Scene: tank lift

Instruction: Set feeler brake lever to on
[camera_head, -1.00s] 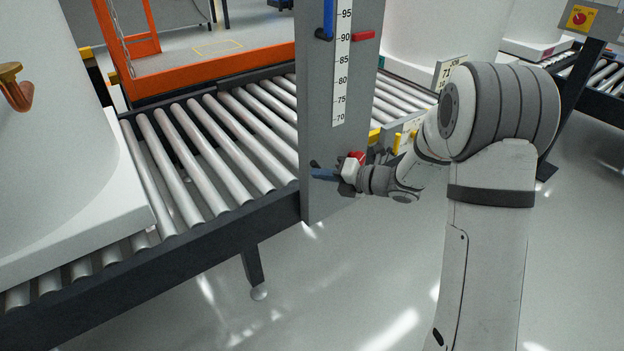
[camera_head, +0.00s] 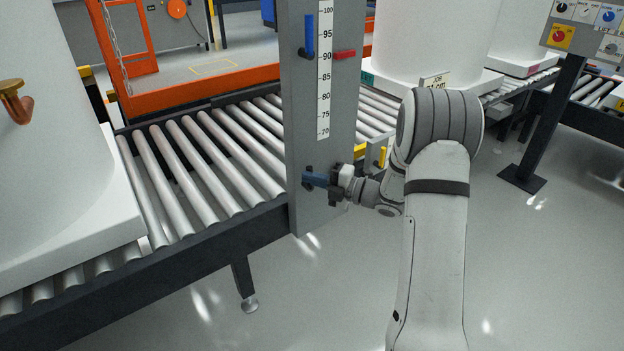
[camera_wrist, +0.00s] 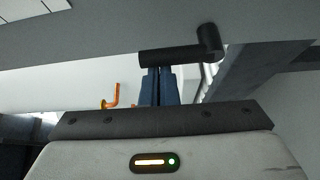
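A black lever (camera_wrist: 170,56) on the grey column (camera_head: 343,120) lies nearly level in the wrist view, with its pivot at the right end. I take it for the feeler brake lever; no label or on mark for it is readable. My gripper (camera_wrist: 159,72) has its two blue fingers close together with only a thin gap. In the head view my gripper (camera_head: 307,179) is low against the column, and the lever is mostly hidden by the fingers.
The column carries a number scale (camera_head: 325,85), a blue handle (camera_head: 309,38) and a red pointer (camera_head: 344,55). A roller conveyor (camera_head: 205,165) runs behind and left. A large white tank (camera_head: 60,130) stands at left. A control panel (camera_head: 590,25) is at upper right. The floor in front is clear.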

